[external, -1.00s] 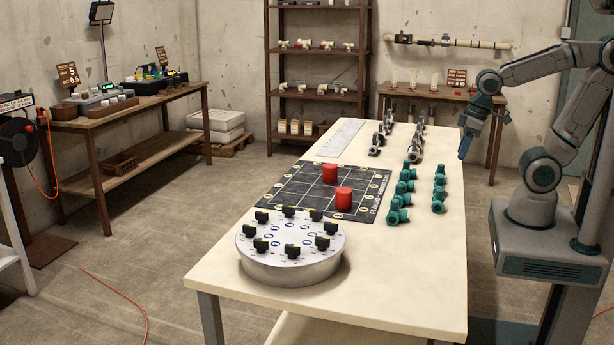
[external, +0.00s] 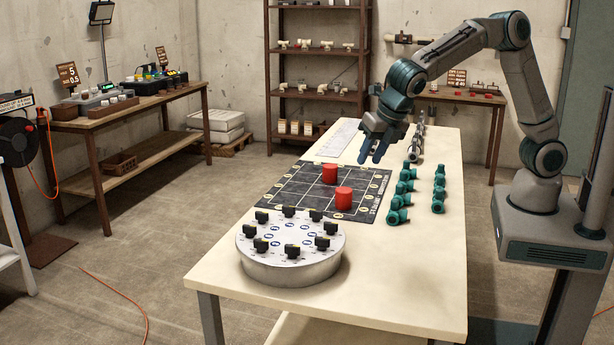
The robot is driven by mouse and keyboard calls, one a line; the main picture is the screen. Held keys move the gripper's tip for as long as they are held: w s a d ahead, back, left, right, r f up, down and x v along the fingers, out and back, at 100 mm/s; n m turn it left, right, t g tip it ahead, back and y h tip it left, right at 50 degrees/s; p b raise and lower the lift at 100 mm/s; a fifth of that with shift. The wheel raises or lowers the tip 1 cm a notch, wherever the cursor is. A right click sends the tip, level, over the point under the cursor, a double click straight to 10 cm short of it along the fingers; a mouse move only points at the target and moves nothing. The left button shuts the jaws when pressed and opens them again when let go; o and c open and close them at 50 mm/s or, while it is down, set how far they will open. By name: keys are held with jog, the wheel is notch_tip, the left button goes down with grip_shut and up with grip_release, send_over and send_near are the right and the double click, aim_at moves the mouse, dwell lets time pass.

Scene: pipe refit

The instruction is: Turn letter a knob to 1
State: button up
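A round silver dial drum (external: 292,268) stands at the near end of the table. Its white top carries a ring of several black knobs, such as the front one (external: 292,251), with small blue marks inside the ring. The letters and numbers are too small to read, so I cannot tell which knob is letter a. My gripper (external: 372,158) is above the far part of the table, well behind the drum and apart from it.
A black grid mat (external: 295,190) with two red cylinders (external: 343,198) lies just behind the drum. Several teal fittings (external: 397,201) stand in rows to its right. Metal fittings (external: 419,142) stand farther back. The table's near right part (external: 400,280) is clear.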

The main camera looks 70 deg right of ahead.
aim_at(323, 238)
jog(key=w+a+f+n+y+p, duration=0.1)
jog(key=w+a+f+n, duration=0.15)
jog(key=a+n, duration=0.9)
jog(key=w+f+m, duration=0.1)
jog(key=f, duration=0.3)
jog(key=w+a+f+m+p, duration=0.1)
jog(key=w+f, duration=0.1)
jog(key=f, duration=0.2)
jog(key=w+a+f+m+p, duration=0.1)
jog(key=w+f, duration=0.1)
jog(key=f, duration=0.3)
jog(key=shift+a, duration=0.25)
grip_shut()
